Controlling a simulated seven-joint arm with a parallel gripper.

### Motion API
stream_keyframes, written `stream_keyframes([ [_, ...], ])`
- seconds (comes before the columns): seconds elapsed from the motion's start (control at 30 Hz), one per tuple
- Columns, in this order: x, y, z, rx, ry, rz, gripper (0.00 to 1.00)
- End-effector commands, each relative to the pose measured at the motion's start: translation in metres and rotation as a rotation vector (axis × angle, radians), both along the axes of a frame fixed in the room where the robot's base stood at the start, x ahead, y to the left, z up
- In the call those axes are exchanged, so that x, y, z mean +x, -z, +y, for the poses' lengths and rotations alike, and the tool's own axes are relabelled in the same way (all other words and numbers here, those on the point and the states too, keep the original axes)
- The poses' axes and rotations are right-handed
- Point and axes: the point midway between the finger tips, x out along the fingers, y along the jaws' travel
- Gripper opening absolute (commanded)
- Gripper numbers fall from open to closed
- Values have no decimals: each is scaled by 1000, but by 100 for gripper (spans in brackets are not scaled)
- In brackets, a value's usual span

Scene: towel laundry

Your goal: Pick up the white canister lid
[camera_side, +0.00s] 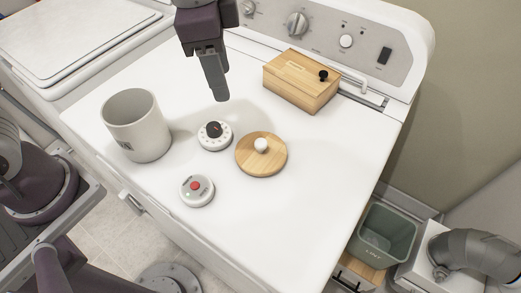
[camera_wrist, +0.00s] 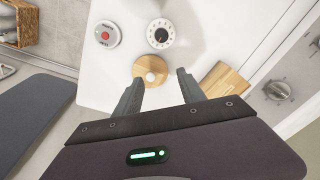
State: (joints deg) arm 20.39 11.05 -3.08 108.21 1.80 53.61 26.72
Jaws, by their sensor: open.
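The canister lid (camera_side: 248,161) is a round wooden disc with a white knob (camera_side: 261,145), lying flat on the white washer top. The lid also shows in the wrist view (camera_wrist: 141,66), just beyond and between my fingertips. The open white canister (camera_side: 137,128) stands upright to the left of the lid in the side view, with small dark print on its side. My gripper (camera_side: 220,96) is above the washer top, apart from the lid. In the wrist view my gripper (camera_wrist: 158,75) has its two fingers spread with nothing between them. One finger mostly hides the other in the side view.
A white dial timer (camera_side: 214,145) sits close left of the lid. A round white device with a red button (camera_side: 197,190) lies nearer the front. A wooden box (camera_side: 300,85) stands behind, by the control panel (camera_side: 330,35). The washer top right of the lid is clear.

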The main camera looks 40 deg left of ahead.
Motion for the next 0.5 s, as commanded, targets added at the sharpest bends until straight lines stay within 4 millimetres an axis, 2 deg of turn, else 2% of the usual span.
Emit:
stream_keyframes([
  [0.03, 9, 21, -20, 19, 86, 41, 47],
  [0.1, 17, 44, -42, 37, 185, 77, 47],
  [0.2, 21, 65, -60, 50, 268, 107, 47],
  [0.37, 21, 85, -65, 54, 294, 118, 47],
  [0.5, 19, 109, -65, 55, 291, 120, 47],
])
